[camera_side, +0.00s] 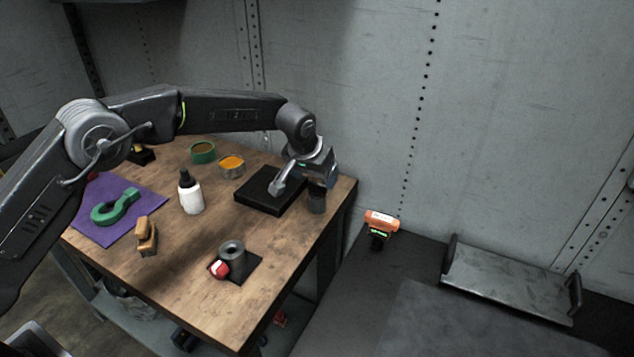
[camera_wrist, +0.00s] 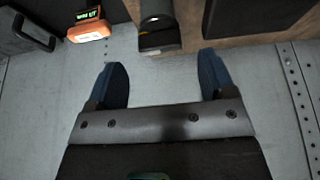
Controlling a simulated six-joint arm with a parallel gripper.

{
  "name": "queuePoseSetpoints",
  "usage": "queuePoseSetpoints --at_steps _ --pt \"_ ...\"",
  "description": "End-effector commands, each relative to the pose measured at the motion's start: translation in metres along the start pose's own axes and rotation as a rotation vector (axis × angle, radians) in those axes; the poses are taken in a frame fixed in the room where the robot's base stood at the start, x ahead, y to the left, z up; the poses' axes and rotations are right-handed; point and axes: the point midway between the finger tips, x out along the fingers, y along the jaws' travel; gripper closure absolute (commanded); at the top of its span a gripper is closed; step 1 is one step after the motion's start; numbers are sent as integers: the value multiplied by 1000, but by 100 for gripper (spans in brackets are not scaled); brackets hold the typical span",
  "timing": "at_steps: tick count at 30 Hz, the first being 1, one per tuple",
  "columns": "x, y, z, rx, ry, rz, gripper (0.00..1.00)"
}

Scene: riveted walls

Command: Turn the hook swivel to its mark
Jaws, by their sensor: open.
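A green hook (camera_side: 115,207) with a ring end lies flat on a purple mat (camera_side: 141,191) at the left of the wooden table. I cannot make out a mark on it. A dark grey cylinder (camera_side: 317,201) stands near the table's right edge, just below my gripper (camera_side: 323,181). In the wrist view the cylinder (camera_wrist: 157,18) is beyond the gap between the blue fingers of my gripper (camera_wrist: 163,68). The fingers are apart and hold nothing. My gripper is far to the right of the green hook.
A black slab (camera_side: 262,193) lies left of the cylinder. A white bottle (camera_side: 191,200), tan block (camera_side: 147,238), orange-topped tin (camera_side: 232,167), green tin (camera_side: 202,153) and grey ring (camera_side: 232,254) with a red piece share the table. An orange device (camera_side: 381,222) stands beyond the edge.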

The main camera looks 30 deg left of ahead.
Motion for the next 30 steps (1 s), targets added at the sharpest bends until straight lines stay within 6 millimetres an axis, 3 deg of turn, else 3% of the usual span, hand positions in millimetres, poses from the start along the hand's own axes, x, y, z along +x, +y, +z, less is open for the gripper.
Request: queuePoseSetpoints --at_steps 7,18,30 --pt "30 0 0 0 0 0 23" --pt "35 0 0 0 1 0 23" --pt "35 0 0 0 0 0 61"
